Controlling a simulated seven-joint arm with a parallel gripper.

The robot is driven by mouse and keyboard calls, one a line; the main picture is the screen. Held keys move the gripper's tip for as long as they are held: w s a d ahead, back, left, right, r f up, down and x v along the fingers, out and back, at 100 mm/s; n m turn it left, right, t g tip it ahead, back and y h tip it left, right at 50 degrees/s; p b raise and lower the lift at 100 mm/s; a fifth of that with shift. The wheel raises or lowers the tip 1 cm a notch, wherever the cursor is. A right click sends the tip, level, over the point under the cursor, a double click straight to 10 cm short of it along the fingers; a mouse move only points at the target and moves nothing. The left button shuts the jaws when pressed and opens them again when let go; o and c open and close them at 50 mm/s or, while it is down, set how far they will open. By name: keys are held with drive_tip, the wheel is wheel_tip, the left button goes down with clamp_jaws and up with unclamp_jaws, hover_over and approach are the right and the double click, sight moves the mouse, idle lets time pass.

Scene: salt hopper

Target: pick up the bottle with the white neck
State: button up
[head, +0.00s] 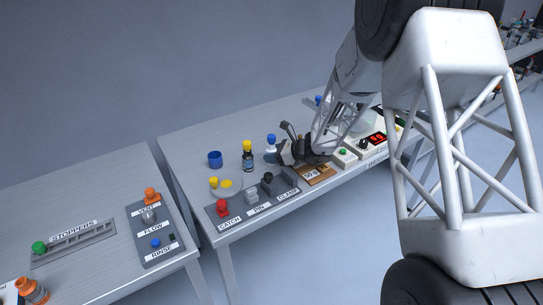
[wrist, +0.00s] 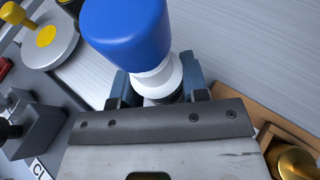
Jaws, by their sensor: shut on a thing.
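The bottle with the white neck (head: 271,149) has a blue cap and is near the middle of the far table in the head view. In the wrist view its blue cap (wrist: 126,28) and white neck (wrist: 157,78) fill the top middle; its lower body is hidden behind my gripper. My gripper (head: 283,150) reaches it from the right. In the wrist view the two fingers (wrist: 160,90) are on either side of the bottle just below the white collar, shut on it. I cannot tell whether its base touches the table.
A yellow-capped dark bottle (head: 248,158) and a blue cup (head: 215,160) stand to the left. A scale-like dish with yellow parts (head: 237,189) and the catch, pin and clamp panel (head: 238,213) lie in front. A wooden tray (head: 318,178) is at the right.

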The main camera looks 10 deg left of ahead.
sight(272, 136)
drive_tip(key=shift+r, duration=0.15)
drive_tip(key=shift+r, duration=4.85)
